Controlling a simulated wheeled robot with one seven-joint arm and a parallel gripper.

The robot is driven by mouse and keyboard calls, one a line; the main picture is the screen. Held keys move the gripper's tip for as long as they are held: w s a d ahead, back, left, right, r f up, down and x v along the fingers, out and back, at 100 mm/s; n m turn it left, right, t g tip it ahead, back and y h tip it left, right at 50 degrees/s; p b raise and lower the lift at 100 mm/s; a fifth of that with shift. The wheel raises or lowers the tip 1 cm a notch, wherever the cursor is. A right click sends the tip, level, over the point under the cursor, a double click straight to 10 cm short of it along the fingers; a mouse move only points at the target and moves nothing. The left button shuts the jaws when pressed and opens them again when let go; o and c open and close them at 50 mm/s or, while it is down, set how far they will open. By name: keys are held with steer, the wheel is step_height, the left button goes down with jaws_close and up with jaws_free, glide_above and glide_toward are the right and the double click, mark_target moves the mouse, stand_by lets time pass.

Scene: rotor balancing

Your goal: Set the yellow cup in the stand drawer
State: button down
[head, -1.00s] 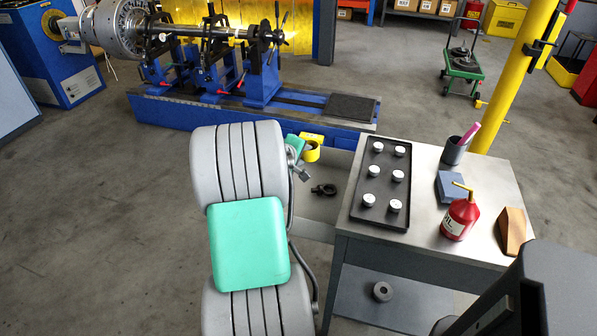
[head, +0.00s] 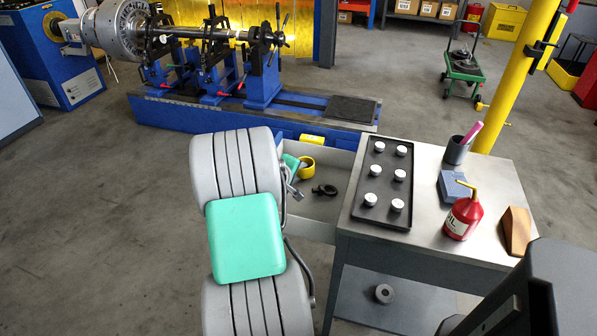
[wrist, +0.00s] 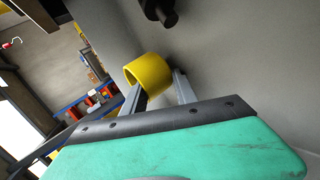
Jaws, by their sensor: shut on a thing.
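The yellow cup (head: 307,165) is a short open cylinder at the far left part of the open stand drawer (head: 315,207). In the wrist view the cup (wrist: 150,72) lies between the fingertips of my gripper (wrist: 158,82), which is shut on it. In the head view my gripper (head: 299,171) is partly hidden by my own arm. The drawer's grey inside surface fills much of the wrist view behind the cup. I cannot tell whether the cup touches the drawer floor.
A black eyebolt (head: 325,190) lies in the drawer near the cup. The stand (head: 420,216) carries a black tray (head: 369,213) of white-topped pieces, a red oil can (head: 461,217), a blue block (head: 453,187), a brown wedge (head: 515,231) and a dark holder (head: 456,151).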

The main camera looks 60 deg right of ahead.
steer(key=c, duration=1.1)
jaws_free()
steer(key=shift+f, duration=0.1)
steer(key=shift+o, duration=0.8)
steer(key=shift+a+f, duration=0.15)
steer(key=shift+s+a+f, duration=0.1)
steer(key=shift+s+f, duration=0.05)
steer(key=shift+f, duration=0.1)
steer(key=shift+r+p, duration=0.6)
steer(key=shift+r, duration=0.15)
steer(key=p+v, duration=0.1)
steer(key=v, duration=1.1)
steer(key=shift+r, duration=0.3)
